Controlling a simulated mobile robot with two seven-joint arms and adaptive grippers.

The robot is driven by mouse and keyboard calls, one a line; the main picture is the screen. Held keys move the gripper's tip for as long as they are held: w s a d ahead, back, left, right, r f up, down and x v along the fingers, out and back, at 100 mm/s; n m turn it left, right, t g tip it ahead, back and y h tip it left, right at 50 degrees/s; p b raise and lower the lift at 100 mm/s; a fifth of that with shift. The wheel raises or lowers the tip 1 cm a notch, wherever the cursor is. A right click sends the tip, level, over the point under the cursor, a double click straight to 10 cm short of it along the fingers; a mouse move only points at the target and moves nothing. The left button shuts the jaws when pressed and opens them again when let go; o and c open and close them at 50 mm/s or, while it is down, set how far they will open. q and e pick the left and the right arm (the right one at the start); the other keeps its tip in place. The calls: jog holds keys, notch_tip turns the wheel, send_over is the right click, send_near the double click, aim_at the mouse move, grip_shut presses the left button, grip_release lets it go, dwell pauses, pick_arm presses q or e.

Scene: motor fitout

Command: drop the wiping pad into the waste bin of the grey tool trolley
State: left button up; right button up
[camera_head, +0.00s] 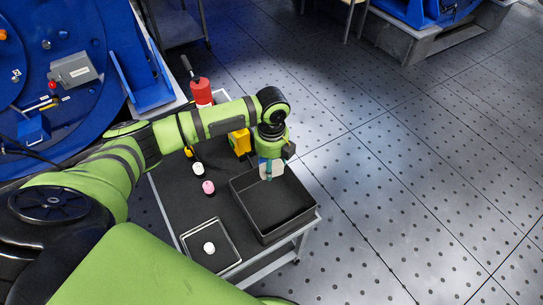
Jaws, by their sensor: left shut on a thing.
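My left gripper (271,160) comes in from the left and points down over the far side of the black open waste bin (289,223). It is shut on the wiping pad (277,169), a small pale piece only partly visible at the fingers. Whether the pad touches the bin's inside cannot be told. The bin looks empty and sits at the right end of the dark-topped grey tool trolley (227,216). My right gripper is not in view.
A small tray (224,257) with a white round item (209,248) lies left of the bin. Open floor lies right.

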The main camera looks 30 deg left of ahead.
pick_arm(q)
jog(key=shift+w+a+r+m, duration=0.15)
jog(key=shift+w+m, duration=0.1)
jog(key=shift+m, duration=0.35)
jog(key=shift+f+b, duration=0.35)
jog(key=shift+b, duration=0.05)
notch_tip(320, 180, down, 5)
jog(key=b, duration=0.6)
jog(key=shift+f, duration=0.15)
jog(key=o, duration=1.3)
